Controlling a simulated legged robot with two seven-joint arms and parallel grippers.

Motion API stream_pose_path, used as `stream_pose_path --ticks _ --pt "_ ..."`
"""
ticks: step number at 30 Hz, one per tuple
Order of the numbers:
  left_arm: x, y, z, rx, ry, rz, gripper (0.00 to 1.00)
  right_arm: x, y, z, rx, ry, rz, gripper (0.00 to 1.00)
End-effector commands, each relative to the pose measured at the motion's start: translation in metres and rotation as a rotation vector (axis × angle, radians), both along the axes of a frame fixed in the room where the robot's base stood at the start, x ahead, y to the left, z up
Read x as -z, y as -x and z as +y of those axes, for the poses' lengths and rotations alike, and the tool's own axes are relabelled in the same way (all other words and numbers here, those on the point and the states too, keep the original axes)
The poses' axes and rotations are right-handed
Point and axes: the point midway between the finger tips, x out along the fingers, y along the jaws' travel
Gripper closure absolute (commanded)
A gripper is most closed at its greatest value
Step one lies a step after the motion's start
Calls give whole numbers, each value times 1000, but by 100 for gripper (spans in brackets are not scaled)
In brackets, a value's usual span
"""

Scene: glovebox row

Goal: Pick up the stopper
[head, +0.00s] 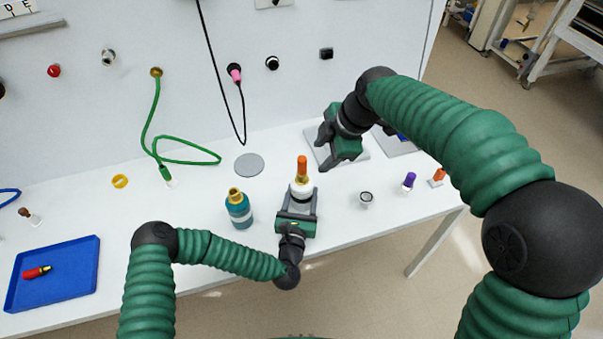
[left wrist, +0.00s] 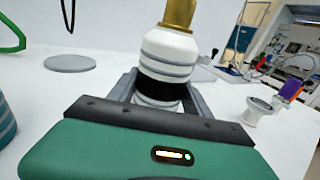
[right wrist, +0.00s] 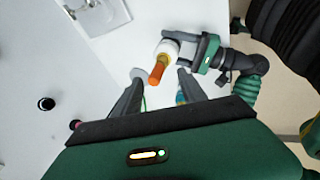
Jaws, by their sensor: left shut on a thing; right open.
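An orange stopper (head: 302,167) stands upright in the gold neck of a white bottle (head: 301,189). My left gripper (head: 299,199) is shut around the bottle's body. In the left wrist view the bottle (left wrist: 168,50) sits between the fingers at its black band, and the stopper is out of frame. My right gripper (head: 325,150) is open and empty, above and to the right of the stopper. In the right wrist view the stopper (right wrist: 155,76) shows between and beyond the open fingertips, apart from them.
A teal bottle (head: 239,210) stands left of the white bottle. A small white cup (head: 366,198), a purple-topped piece (head: 409,182) and an orange-topped piece (head: 437,177) stand to the right. A blue tray (head: 80,258) lies far left. A grey disc (head: 249,164) lies behind.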

Motion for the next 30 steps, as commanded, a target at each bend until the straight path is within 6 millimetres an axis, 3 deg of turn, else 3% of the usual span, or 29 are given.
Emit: stream_pose_path --ticks 6,9,12,16,22,30 --pt "0 0 0 1 0 1 95 4 2 18 -866 443 -363 51" --pt "1 0 0 1 0 1 95 1 3 29 -1176 605 -479 51" --pt "0 0 0 0 0 1 95 -1 3 38 -1374 711 -551 51" --pt "1 0 0 0 0 1 95 5 -1 44 -1472 762 -584 51" --pt "0 0 0 0 0 0 95 41 -21 52 -1478 762 -583 51" --pt "0 0 0 0 0 1 95 74 -35 54 -1475 763 -582 51"
